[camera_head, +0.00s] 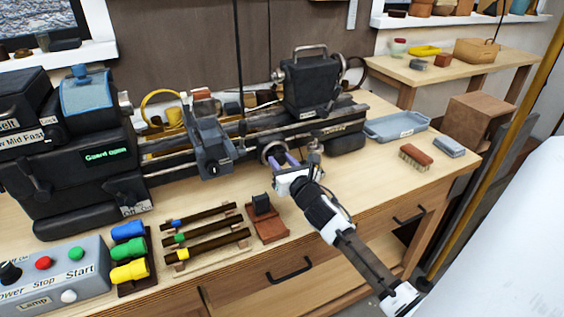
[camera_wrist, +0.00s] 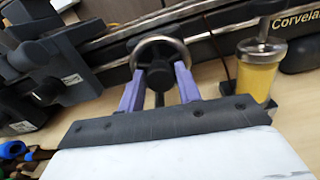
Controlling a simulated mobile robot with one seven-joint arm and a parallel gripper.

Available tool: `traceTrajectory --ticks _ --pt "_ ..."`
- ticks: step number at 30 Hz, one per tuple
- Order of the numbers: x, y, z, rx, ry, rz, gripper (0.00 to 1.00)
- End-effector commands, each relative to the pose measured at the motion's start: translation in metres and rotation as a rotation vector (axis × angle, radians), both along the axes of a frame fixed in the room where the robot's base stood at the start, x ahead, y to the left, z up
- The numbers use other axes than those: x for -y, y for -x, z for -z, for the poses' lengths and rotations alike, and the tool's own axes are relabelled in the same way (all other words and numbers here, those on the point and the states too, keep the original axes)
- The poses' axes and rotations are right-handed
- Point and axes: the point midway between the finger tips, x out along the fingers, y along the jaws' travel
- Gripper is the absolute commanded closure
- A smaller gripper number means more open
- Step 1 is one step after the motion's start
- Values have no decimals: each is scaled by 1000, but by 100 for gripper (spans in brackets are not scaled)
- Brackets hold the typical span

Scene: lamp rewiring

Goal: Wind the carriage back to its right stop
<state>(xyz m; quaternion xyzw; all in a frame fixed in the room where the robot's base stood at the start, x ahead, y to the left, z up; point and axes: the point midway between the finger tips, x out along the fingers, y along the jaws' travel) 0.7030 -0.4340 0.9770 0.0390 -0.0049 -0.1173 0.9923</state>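The carriage (camera_head: 212,145) is a blue-grey block on the lathe bed, left of the tailstock. Its dark side shows at the left of the wrist view (camera_wrist: 48,58). A round metal handwheel (camera_head: 272,151) with a dark hub stands at the front of the bed, right of the carriage; it is also in the wrist view (camera_wrist: 160,42). My gripper (camera_head: 285,162) is at this handwheel. Its purple fingers (camera_wrist: 158,88) are apart, reaching toward the lower rim, with a dark spoke or handle between them. Contact cannot be told. I cannot make out the right stop.
The tailstock (camera_head: 310,82) stands right on the bed. A yellow cup with a metal top (camera_wrist: 257,72) is close right of my fingers. Tool bars (camera_head: 208,238), a small red stand (camera_head: 268,228) and a control box (camera_head: 60,280) lie front left. A brush (camera_head: 416,157) lies right.

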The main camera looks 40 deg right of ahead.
Motion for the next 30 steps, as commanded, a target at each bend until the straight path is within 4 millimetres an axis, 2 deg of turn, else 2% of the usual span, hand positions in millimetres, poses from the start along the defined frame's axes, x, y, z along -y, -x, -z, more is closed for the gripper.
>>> traceTrajectory --ticks 1,6,17,30 --pt "0 0 0 0 0 0 73" --pt "0 0 0 0 0 0 93" --pt "0 0 2 16 -64 -1 93" --pt "1 0 3 98 -407 -1 93"
